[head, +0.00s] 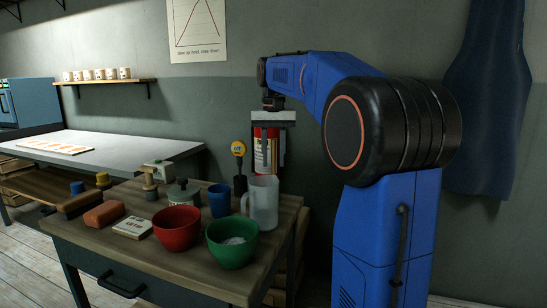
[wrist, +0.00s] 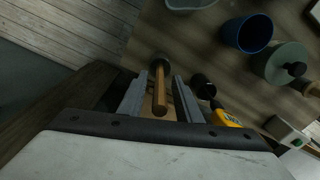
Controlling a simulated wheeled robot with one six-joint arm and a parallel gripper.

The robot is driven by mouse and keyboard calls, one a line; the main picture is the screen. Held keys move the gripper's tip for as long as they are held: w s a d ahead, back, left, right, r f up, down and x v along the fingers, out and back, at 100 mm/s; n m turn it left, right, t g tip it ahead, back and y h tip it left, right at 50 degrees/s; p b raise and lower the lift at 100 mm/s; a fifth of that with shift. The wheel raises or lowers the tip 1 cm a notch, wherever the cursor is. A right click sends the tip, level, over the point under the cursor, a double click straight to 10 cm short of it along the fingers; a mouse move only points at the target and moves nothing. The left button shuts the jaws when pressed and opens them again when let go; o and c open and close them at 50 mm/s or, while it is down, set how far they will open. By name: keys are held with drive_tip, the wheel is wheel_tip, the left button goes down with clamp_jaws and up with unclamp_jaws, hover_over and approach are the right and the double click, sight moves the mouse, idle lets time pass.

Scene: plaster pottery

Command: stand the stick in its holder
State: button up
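In the wrist view a thin wooden stick (wrist: 160,92) lies between the two fingers of my gripper (wrist: 159,82), pointing away from the camera. Gaps show on both sides of it, so my gripper looks open around it. A dark round shape surrounds its far end; I cannot tell if that is part of the stick. A small black cup (wrist: 203,87), possibly the holder, is just right of the right finger. In the head view my gripper (head: 268,165) points down behind the jug, before a red canister; the stick is not clear there. A dark upright cup (head: 240,186) shows to its lower left.
A clear jug (head: 263,204), red bowl (head: 177,230), green bowl (head: 232,256), blue cup (head: 219,201) and lidded pot (head: 184,194) crowd the wooden table (head: 170,269).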

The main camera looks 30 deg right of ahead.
drive_tip(key=shift+r, duration=0.1)
wheel_tip(320, 180, up, 12)
drive_tip(key=shift+f, duration=0.1)
idle(0.7)
idle(0.8)
